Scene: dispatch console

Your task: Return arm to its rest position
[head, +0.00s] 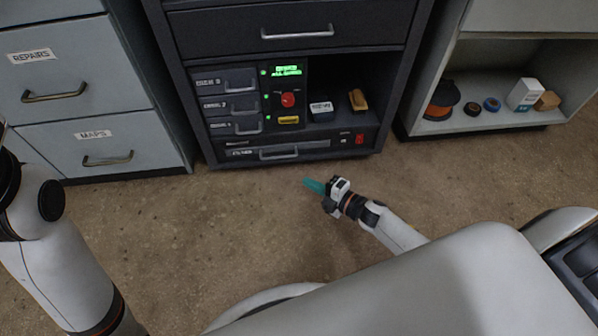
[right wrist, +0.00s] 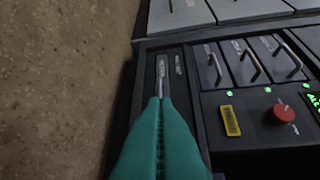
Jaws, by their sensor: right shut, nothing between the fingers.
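My right gripper (head: 314,187) is low over the brown floor, in front of the dark dispatch console (head: 195,110). Its teal fingers are shut with nothing between them. In the right wrist view the closed fingertips (right wrist: 160,100) show in front of the console's bottom drawer (right wrist: 150,72); I cannot tell the exact gap, but the head view shows them apart from it. My left arm (head: 60,250) comes in at the left edge of the head view. Its gripper is out of view.
The console has a red knob (head: 288,99), a green lit display (head: 287,70) and small drawers, all shut. Grey cabinets (head: 85,110) stand at the left. An open shelf (head: 560,116) at the right holds an orange spool (head: 440,102) and small items. The floor (head: 230,215) between is clear.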

